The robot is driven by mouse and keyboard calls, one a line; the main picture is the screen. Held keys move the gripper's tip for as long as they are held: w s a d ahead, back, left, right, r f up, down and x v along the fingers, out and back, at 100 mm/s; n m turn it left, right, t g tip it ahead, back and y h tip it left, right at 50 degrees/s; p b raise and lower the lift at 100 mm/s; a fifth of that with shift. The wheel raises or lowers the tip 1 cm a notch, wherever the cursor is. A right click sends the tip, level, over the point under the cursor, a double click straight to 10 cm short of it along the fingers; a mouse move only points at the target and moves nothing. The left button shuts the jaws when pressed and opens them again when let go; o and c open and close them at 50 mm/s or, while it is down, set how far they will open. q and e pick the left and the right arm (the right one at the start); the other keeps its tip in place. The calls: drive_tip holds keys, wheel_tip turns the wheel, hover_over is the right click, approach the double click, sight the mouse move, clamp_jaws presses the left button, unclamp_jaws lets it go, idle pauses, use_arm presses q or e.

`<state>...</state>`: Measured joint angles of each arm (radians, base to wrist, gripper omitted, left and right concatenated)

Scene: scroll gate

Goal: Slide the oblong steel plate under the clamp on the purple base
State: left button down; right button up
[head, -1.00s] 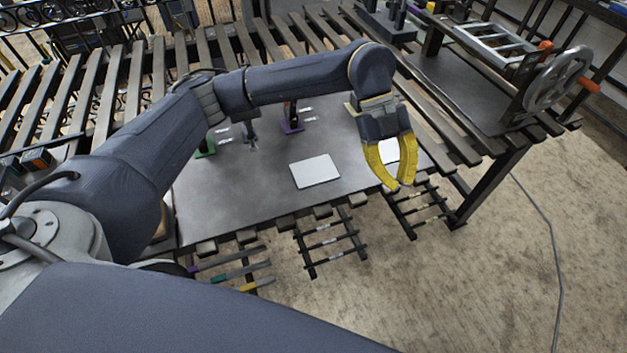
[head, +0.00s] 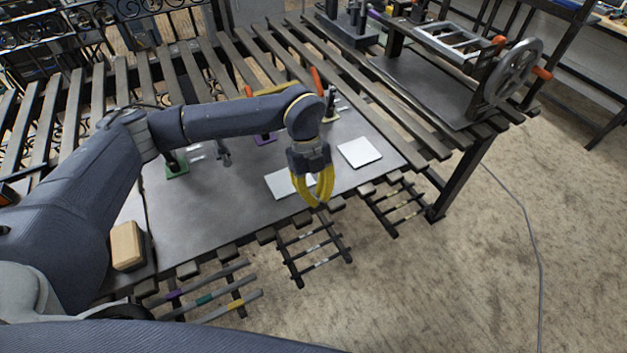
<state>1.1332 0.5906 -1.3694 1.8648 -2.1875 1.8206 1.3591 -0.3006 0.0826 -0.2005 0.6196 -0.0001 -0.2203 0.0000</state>
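My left gripper (head: 319,200), with yellow curved fingers, hangs over the front part of the dark tabletop. Its fingertips look close together, and I cannot tell whether they are open or shut. A pale steel plate (head: 277,184) lies flat behind the fingers, which hide its right part. A second pale plate (head: 360,152) lies to the right, fully visible and roughly square. I cannot tell for sure which is the oblong one. The purple base (head: 265,139) stands further back, and my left arm hides most of its clamp. My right gripper is not in view.
A green base (head: 176,168) stands on the dark tabletop (head: 215,215) at the left. A tan block (head: 127,245) lies near the front left. Dark racks (head: 313,250) hang along the front edge. A hand wheel (head: 508,72) stands at the back right. The table's middle left is clear.

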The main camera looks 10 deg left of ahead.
sight(310, 190)
use_arm(q)
drive_tip(key=shift+w+a+f, duration=0.7)
drive_tip(key=shift+w+f, duration=0.1)
drive_tip(key=shift+f, duration=0.1)
drive_tip(key=shift+w+a, duration=0.4)
drive_tip(key=shift+w, duration=0.1)
